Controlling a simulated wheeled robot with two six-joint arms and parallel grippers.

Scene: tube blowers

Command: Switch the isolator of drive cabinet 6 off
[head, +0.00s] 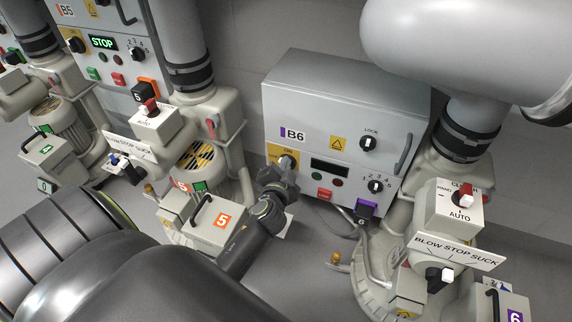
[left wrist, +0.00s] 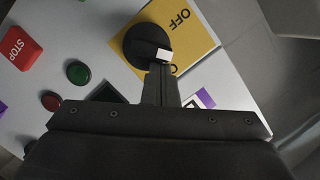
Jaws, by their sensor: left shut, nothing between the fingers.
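Drive cabinet B6 (head: 300,95) is the grey box in the middle of the head view. Its isolator (head: 287,161) is a dark round knob on a yellow plate at the cabinet's lower left. The OFF label (left wrist: 180,18) shows upside down on the plate's far side. My left gripper (head: 282,178) is shut and empty, with its fingertips (left wrist: 160,72) right at the knob's edge. I cannot tell whether they touch it.
A red STOP button (left wrist: 19,47) and a green button (left wrist: 77,72) sit beside the isolator. A LOCK knob (head: 369,143) and a selector (head: 375,186) are farther right. Blower 5's orange-marked box (head: 190,222) stands close beside my left arm.

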